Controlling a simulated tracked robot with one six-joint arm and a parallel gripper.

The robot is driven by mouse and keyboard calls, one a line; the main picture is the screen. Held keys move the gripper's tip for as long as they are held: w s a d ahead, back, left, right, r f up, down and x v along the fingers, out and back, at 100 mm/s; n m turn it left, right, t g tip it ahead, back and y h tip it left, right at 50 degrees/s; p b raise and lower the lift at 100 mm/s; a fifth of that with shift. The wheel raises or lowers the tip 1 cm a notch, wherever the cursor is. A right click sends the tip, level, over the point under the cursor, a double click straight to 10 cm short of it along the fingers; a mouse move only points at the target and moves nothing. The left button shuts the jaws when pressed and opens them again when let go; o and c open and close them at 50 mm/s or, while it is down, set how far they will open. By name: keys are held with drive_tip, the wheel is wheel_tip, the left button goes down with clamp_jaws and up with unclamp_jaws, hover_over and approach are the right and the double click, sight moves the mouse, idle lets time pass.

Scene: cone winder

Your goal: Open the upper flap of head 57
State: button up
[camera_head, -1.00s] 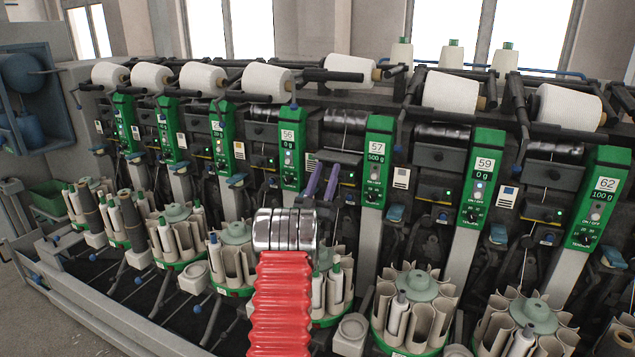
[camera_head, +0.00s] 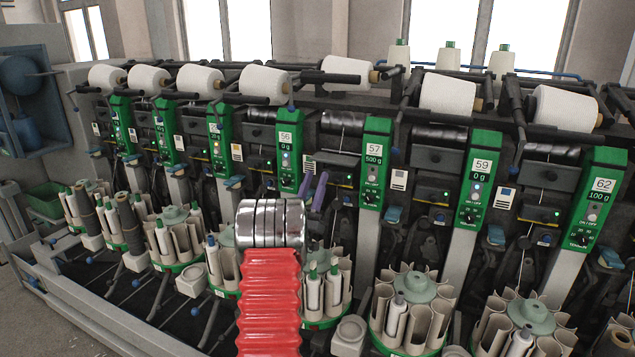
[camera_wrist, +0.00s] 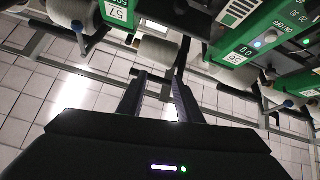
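Head 57 shows in the head view as a green panel (camera_head: 374,165) with a "57" label and "500 g" display. A dark block (camera_head: 336,158) sits to its left; I cannot tell whether it is the upper flap. In the wrist view, the 57 label (camera_wrist: 117,13) appears upside down at the top edge. My gripper (camera_head: 314,186) shows two purple fingers in front of the machine, between heads 56 and 57 in the picture. In the wrist view my gripper (camera_wrist: 158,90) has its dark fingers apart, with nothing between them. I see no contact with the machine.
Head 56 (camera_head: 290,150) is to the left and head 59 (camera_head: 479,180) to the right. White yarn cones (camera_head: 264,81) and dark rods run along the top. Round bobbin magazines (camera_head: 412,310) stand below. The wrist view also shows tiled floor (camera_wrist: 80,90).

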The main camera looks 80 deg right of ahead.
drive_tip(key=shift+w+a+r, duration=0.2)
drive_tip(key=shift+w+r, duration=0.05)
drive_tip(key=shift+r, duration=0.3)
drive_tip(key=shift+w+a+r, duration=0.15)
drive_tip(key=shift+w+r, duration=0.05)
drive_tip(key=shift+r, duration=0.35)
drive_tip(key=shift+c, duration=1.4)
drive_tip(key=shift+a+r+m, duration=0.1)
drive_tip(key=shift+m, duration=0.5)
drive_tip(key=shift+c, duration=0.7)
drive_tip(key=shift+m+y, duration=0.3)
drive_tip(key=shift+m, duration=0.7)
drive_tip(key=shift+c, duration=1.4)
drive_tip(key=m, duration=0.4)
drive_tip(key=shift+f+y, duration=0.3)
drive_tip(key=shift+y, duration=0.1)
clamp_jaws()
wheel_tip(320, 180, down, 9)
drive_tip(key=d+m+t+y, duration=0.1)
drive_tip(key=m+y, duration=0.3)
drive_tip(key=m, duration=2.7)
drive_tip(key=shift+s+d+y, duration=0.2)
drive_tip(key=shift+s+y, duration=0.2)
